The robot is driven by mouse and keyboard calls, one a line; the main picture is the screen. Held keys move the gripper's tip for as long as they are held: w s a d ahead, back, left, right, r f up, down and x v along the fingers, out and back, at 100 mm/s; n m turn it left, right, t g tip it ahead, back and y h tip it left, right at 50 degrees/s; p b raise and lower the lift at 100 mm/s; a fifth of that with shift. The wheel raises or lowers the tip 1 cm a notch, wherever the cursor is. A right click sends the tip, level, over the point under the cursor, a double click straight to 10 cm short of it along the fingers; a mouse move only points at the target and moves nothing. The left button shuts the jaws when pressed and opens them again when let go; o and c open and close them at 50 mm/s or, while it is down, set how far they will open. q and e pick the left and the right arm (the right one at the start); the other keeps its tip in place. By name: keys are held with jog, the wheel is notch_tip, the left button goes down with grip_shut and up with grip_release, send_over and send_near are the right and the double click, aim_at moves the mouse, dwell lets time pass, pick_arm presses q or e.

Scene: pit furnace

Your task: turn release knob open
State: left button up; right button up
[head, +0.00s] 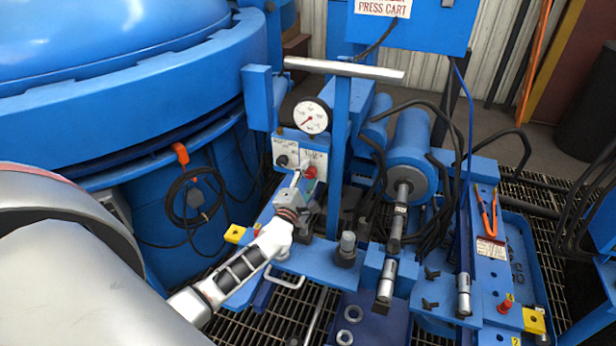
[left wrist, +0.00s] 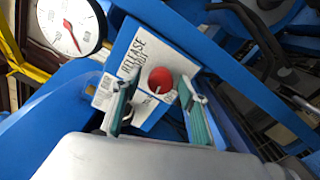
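The red release knob (head: 310,172) sits on a white plate at the front of the blue press cart, below the gauge. In the left wrist view the red knob (left wrist: 160,79) shows with a pale line on its face, beside the word RELEASE on the label plate (left wrist: 133,62). My left gripper (head: 302,187) is close in front of the plate. In the left wrist view its two teal-padded fingers (left wrist: 158,98) are apart, one on each side of the knob, with gaps visible. Whether the fingertips reach the knob's depth is unclear. My right gripper is not in view.
A round white gauge (head: 311,117) with a red needle sits just above the plates. A black knob (head: 283,160) is on the plate to the left. A T-shaped handle (head: 343,69) rises behind. Blue cylinder (head: 411,150) and hoses crowd the right; the big blue furnace (head: 120,100) fills the left.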

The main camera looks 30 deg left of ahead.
pick_arm(q)
jog(key=shift+s+f, duration=0.1)
jog(key=shift+s+d+f, duration=0.1)
jog(key=shift+s, duration=0.2)
jog(key=v, duration=1.1)
jog(key=shift+s, duration=0.1)
